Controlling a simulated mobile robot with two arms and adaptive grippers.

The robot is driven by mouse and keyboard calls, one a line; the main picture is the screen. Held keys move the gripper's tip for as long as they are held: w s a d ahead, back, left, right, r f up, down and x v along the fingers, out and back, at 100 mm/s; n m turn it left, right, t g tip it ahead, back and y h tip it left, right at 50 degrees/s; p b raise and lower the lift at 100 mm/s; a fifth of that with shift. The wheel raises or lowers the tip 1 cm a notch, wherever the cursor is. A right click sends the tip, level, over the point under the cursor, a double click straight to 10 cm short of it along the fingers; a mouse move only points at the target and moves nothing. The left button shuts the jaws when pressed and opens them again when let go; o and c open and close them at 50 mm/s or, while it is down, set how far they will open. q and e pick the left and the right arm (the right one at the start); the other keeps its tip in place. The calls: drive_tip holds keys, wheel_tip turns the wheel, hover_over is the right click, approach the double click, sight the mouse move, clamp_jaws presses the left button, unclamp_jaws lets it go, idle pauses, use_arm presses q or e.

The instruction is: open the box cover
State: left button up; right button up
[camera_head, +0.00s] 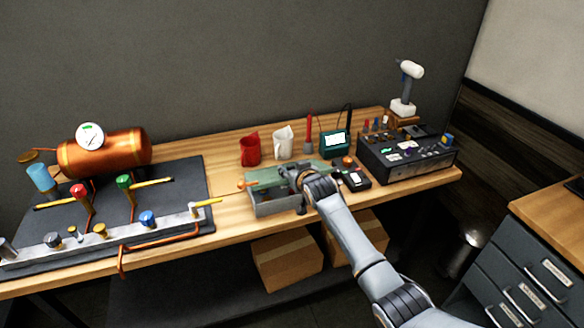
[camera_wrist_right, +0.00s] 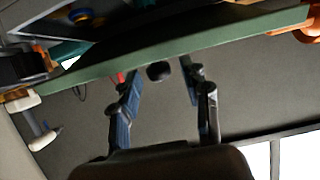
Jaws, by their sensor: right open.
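The box (camera_head: 276,207) is grey and stands near the front edge of the wooden workbench. Its green cover (camera_head: 265,176) lies over its top; I cannot tell whether it is fully closed. In the right wrist view the cover (camera_wrist_right: 200,42) shows as a long green edge across the top. My right gripper (camera_head: 296,182) is at the front right of the box, by the cover. Its fingers (camera_wrist_right: 162,75) are apart, with their tips close to the green edge. A small dark knob shows between them; contact is unclear. My left gripper is in neither view.
A black control case (camera_head: 408,160) is at the right. A copper boiler (camera_head: 105,153) and pipework on a dark mat fill the left. Cardboard boxes (camera_head: 287,262) sit below the bench.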

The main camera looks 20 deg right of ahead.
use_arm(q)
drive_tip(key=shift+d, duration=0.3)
use_arm(e)
drive_tip(key=shift+w, duration=0.1)
clamp_jaws()
drive_tip(key=shift+f, duration=0.1)
drive_tip(key=shift+w, duration=0.1)
